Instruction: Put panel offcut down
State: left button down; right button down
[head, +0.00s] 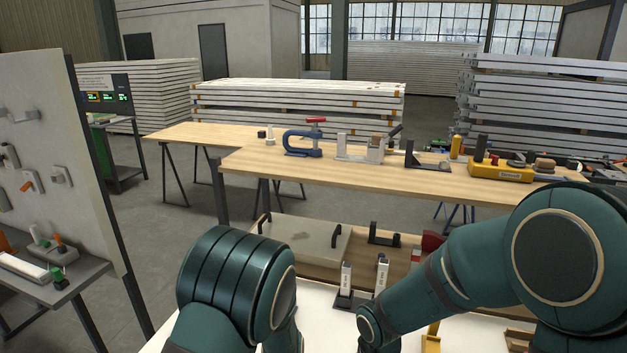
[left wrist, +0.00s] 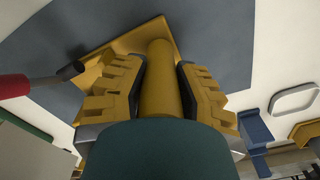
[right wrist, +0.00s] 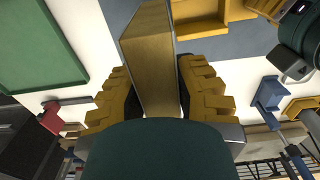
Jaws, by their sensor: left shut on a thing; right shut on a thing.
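The panel offcut (right wrist: 150,65) is a long block with a brownish-yellow face in the right wrist view. My right gripper (right wrist: 156,95) is shut on it, one finger on each side. My left gripper (left wrist: 160,85) is shut on a yellow cylinder (left wrist: 160,75). The cylinder's far end is over a flat yellow piece (left wrist: 120,45); I cannot tell whether the two are joined. Below lies a dark grey mat (left wrist: 205,35) on a white surface. The offcut's far end is near this mat in the right wrist view; contact cannot be told. Both grippers are hidden by my arms in the head view.
A green-edged tray or panel (right wrist: 40,45) and a red-handled tool (right wrist: 55,115) lie left in the right wrist view. Blue holders (right wrist: 268,93) are at right. A wooden bench (head: 330,172) with clamps and fixtures stands behind, a grey board (head: 70,150) at left.

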jog(key=shift+r, duration=0.15)
notch_tip(320, 180, down, 10)
jog(key=shift+r, duration=0.1)
dwell(0.6)
jog(key=c, duration=0.9)
grip_release()
jog(key=shift+o, duration=0.2)
